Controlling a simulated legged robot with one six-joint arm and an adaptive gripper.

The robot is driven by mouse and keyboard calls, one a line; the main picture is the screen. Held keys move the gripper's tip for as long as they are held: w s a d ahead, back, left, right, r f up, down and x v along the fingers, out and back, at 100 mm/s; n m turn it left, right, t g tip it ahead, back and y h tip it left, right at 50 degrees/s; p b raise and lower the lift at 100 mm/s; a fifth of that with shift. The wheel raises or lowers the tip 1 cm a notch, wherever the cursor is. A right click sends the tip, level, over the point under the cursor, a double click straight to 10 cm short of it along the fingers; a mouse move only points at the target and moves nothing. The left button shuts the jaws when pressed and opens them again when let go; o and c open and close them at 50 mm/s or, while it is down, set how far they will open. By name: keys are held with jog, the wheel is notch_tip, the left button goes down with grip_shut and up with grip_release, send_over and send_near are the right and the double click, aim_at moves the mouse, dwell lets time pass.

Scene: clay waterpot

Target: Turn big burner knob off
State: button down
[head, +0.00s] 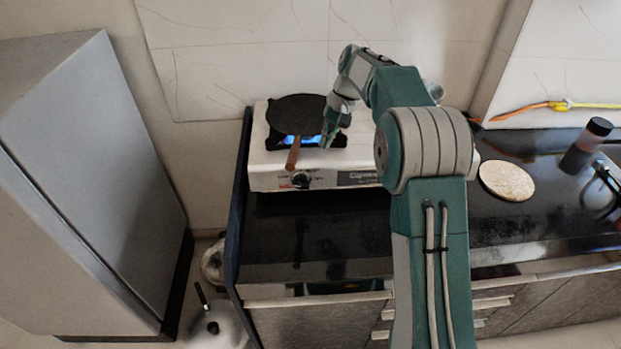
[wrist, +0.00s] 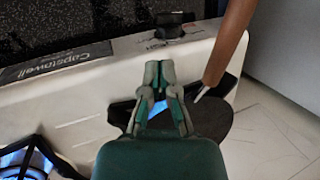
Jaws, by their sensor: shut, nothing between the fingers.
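A black burner knob (head: 300,180) is on the front of the white gas stove (head: 262,158), below the pan handle. In the wrist view the knob (wrist: 174,24) is beyond my fingertips, near the top edge. Whether it is the big burner's knob I cannot tell. My gripper (head: 327,142) is above the stove, close to the pan's right side. In the wrist view my gripper (wrist: 159,72) is shut and empty, its fingertips apart from the knob. A blue flame (head: 302,141) burns under the pan, and another burner (wrist: 40,155) shows blue flame at lower left.
A black pan (head: 295,113) with a brown wooden handle (head: 294,153) sits on the left burner. The handle (wrist: 230,42) is right of my gripper in the wrist view. A round board (head: 506,181) and a dark bottle (head: 585,145) are on the right counter. The front counter is clear.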

aim_at(308, 185)
jog(key=x, duration=1.1)
jog(key=shift+s+a+f, duration=0.1)
jog(key=shift+f, duration=0.15)
jog(key=shift+s+d+f, duration=0.15)
jog(key=shift+d+f, duration=0.2)
jog(key=shift+f, duration=0.15)
dwell(0.6)
jog(key=shift+d+f, duration=0.1)
jog(key=shift+f, duration=0.25)
jog(key=shift+s+f, duration=0.1)
jog(key=shift+f, duration=0.2)
dwell(0.6)
